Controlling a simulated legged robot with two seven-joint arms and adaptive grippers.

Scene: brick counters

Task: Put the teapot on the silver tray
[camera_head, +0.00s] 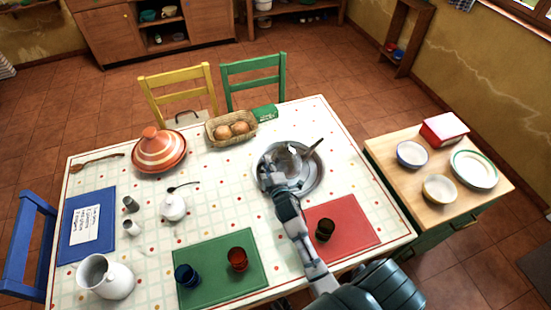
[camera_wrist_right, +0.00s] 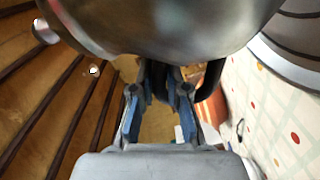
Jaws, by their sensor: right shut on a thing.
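The shiny metal teapot (camera_head: 288,158) is over the round silver tray (camera_head: 318,182) on the table, with its dark spout pointing to the upper right. My right gripper (camera_head: 271,178) is shut on the teapot at its near left side. In the right wrist view the teapot's rounded body (camera_wrist_right: 165,22) fills the top, right beyond the fingers of my right gripper (camera_wrist_right: 160,80). The tray's rim (camera_wrist_right: 290,62) shows there at the upper right. I cannot tell whether the teapot touches the tray. The grip point is partly hidden. My left gripper is not in view.
A bread basket (camera_head: 249,138), a striped tagine (camera_head: 160,152) and a white sugar bowl (camera_head: 173,207) stand left of the tray. A dark cup (camera_head: 325,229) stands on the red mat (camera_head: 355,220) near my right arm. A side counter (camera_head: 400,183) with bowls is at right.

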